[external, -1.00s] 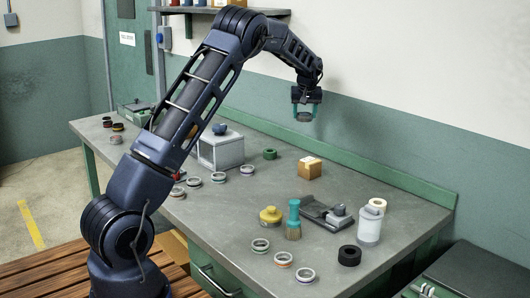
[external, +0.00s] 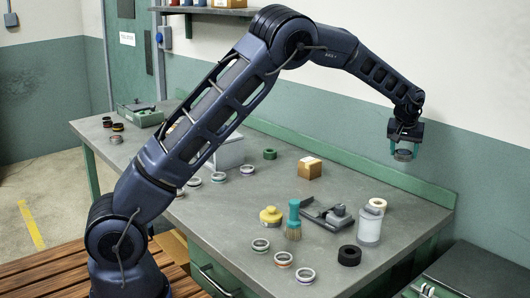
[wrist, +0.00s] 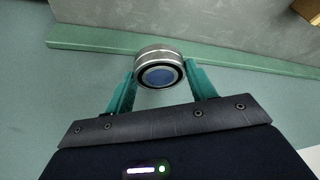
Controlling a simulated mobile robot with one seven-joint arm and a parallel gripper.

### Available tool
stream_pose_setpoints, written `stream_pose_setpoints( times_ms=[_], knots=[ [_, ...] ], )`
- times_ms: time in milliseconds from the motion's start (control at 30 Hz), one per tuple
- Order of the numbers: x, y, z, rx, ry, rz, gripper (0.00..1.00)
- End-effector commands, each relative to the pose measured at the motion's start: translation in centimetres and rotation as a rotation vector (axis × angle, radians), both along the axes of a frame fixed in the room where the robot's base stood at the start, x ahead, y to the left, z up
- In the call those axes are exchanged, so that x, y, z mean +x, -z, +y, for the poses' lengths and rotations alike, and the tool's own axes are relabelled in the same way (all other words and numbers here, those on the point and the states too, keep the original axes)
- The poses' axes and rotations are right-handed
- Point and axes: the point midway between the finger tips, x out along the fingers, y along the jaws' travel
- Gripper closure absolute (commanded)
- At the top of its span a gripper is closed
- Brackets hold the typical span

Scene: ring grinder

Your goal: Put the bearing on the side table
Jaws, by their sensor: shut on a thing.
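My gripper (external: 404,148) is shut on a round metal bearing (external: 403,155) with a dark ring, high above the bench's right end. In the wrist view, the bearing (wrist: 152,55) sits between the two teal fingertips, its round face towards the camera and its centre bluish. A low dark surface (external: 480,268) stands at the bottom right, beside the bench and cut off by the picture edge; it seems to be the side table. It lies below and to the right of my gripper.

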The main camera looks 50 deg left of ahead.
Motion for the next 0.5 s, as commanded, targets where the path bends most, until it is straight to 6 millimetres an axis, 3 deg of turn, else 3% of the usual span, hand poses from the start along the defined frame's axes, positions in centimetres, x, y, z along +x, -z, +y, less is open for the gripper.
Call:
stream_pose_setpoints(
  times_ms=[33, 100, 500],
  knots=[
    [-0.6, 0.0, -2.6, 0.0, 0.027, -0.001, 0.75],
    [-1.3, 0.2, -5.5, -0.001, 0.059, -0.001, 0.75],
    [-7.6, 1.1, -21.7, -0.002, 0.238, -0.002, 0.75]
  ],
)
